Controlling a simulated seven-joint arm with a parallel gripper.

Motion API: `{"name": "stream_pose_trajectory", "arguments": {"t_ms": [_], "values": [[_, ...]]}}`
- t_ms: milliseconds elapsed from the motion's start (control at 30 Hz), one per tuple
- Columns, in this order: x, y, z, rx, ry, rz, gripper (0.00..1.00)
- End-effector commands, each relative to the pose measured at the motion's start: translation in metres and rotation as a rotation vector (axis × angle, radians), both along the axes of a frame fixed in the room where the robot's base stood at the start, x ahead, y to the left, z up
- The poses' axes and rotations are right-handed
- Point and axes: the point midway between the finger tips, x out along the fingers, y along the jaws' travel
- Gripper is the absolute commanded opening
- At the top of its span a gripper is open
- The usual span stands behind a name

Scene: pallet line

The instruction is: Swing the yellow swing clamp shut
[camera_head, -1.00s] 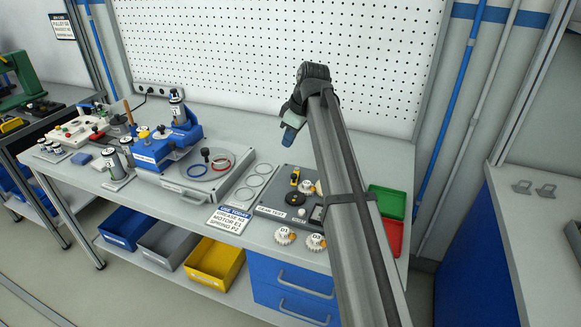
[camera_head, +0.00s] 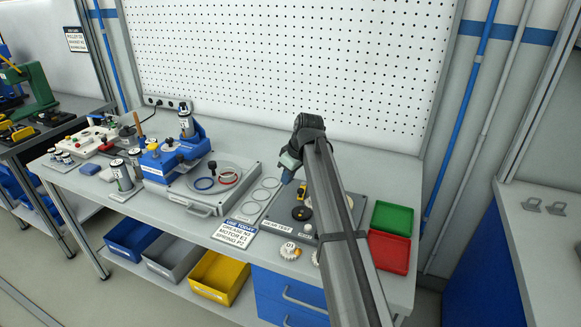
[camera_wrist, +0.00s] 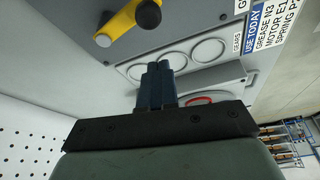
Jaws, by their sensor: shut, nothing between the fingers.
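The yellow swing clamp (camera_head: 303,191) stands on the grey gear test plate (camera_head: 274,217), partly hidden behind my arm in the head view. In the wrist view its yellow arm (camera_wrist: 122,24) runs from a round grey pivot to a black knob at upper right. My gripper (camera_head: 286,177) is shut and empty, just above and left of the clamp in the head view. In the wrist view the closed blue fingertips (camera_wrist: 157,66) show below and right of the clamp, apart from it. I cannot tell the exact height gap.
Pale rings (camera_head: 263,195) lie left of the plate. A white gear (camera_head: 290,251) sits near the bench front. A green bin (camera_head: 393,219) and a red bin (camera_head: 389,252) are on the right. A blue press (camera_head: 175,155) stands left. A pegboard (camera_head: 290,65) rises behind.

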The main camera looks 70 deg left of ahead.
Motion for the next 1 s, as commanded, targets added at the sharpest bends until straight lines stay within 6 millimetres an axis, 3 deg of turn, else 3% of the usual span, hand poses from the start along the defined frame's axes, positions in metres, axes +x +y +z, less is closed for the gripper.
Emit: {"name": "stream_pose_trajectory", "arguments": {"t_ms": [100, 300, 1000], "values": [[0.010, -0.018, -0.002, 0.001, 0.000, -0.003, 0.00], [0.017, -0.028, -0.004, 0.001, 0.000, -0.001, 0.00], [0.022, -0.032, -0.004, 0.000, -0.001, 0.054, 0.00]]}}
